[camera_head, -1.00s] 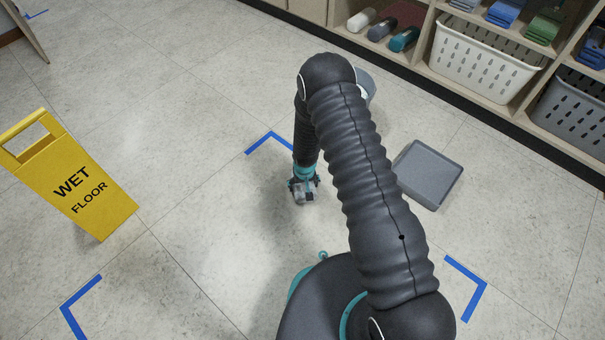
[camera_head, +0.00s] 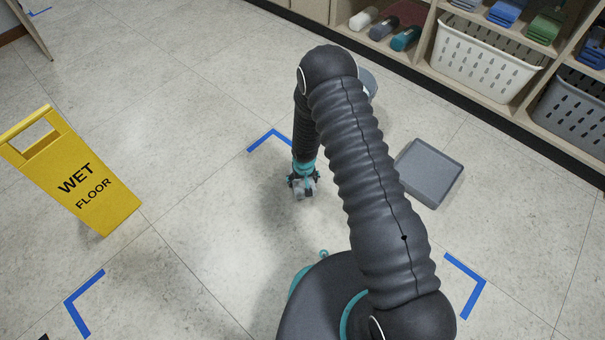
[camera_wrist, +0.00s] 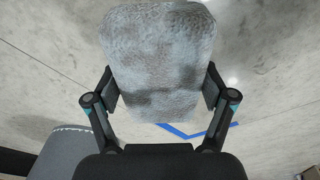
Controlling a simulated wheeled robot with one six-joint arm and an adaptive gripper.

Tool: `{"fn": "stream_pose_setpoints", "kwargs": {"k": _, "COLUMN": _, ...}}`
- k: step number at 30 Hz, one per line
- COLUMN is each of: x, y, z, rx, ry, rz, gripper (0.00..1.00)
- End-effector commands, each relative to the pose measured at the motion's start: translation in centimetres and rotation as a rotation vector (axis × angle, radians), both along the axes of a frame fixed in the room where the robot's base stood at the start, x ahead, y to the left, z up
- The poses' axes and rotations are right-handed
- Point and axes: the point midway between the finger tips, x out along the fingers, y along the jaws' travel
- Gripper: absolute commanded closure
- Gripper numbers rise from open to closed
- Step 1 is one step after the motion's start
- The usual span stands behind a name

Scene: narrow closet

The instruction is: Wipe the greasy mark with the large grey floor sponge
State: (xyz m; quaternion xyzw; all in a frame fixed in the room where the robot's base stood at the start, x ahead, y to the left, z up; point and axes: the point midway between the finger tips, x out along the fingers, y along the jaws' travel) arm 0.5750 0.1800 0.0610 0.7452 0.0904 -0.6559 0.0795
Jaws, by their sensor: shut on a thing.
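My gripper (camera_head: 303,181) points down near the floor in the middle of the head view. In the wrist view my gripper (camera_wrist: 161,92) is shut on the grey sponge (camera_wrist: 160,45), a fuzzy block with darker patches, one finger on each side. Only a small part of the sponge (camera_head: 304,191) shows below the fingers in the head view. I cannot tell whether it touches the floor. I cannot make out a clear greasy mark; the darkening on the floor around the gripper looks like shadow, and the sponge and arm hide some floor.
A bucket (camera_head: 368,82) is partly hidden behind the arm. Shelves with a white basket (camera_head: 487,62) line the upper right. Blue tape corners (camera_head: 85,303) mark the floor.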

Motion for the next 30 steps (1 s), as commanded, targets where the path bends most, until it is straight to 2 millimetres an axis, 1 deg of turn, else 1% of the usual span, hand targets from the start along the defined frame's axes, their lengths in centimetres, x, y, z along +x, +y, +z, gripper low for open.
{"fn": "stream_pose_setpoints", "kwargs": {"k": 3, "x": -0.1, "y": -0.4, "z": 1.2, "rx": -0.001, "ry": 0.004, "rz": -0.007, "gripper": 0.50}}
{"fn": "stream_pose_setpoints", "kwargs": {"k": 16, "x": -0.1, "y": -0.5, "z": 4.9, "rx": -0.001, "ry": 0.005, "rz": -0.007, "gripper": 0.50}}
{"fn": "stream_pose_setpoints", "kwargs": {"k": 20, "x": -0.1, "y": -0.5, "z": 5.4, "rx": -0.001, "ry": 0.005, "rz": -0.007, "gripper": 0.50}}
{"fn": "stream_pose_setpoints", "kwargs": {"k": 30, "x": 0.0, "y": -0.5, "z": 5.5, "rx": -0.002, "ry": 0.005, "rz": -0.008, "gripper": 0.50}}
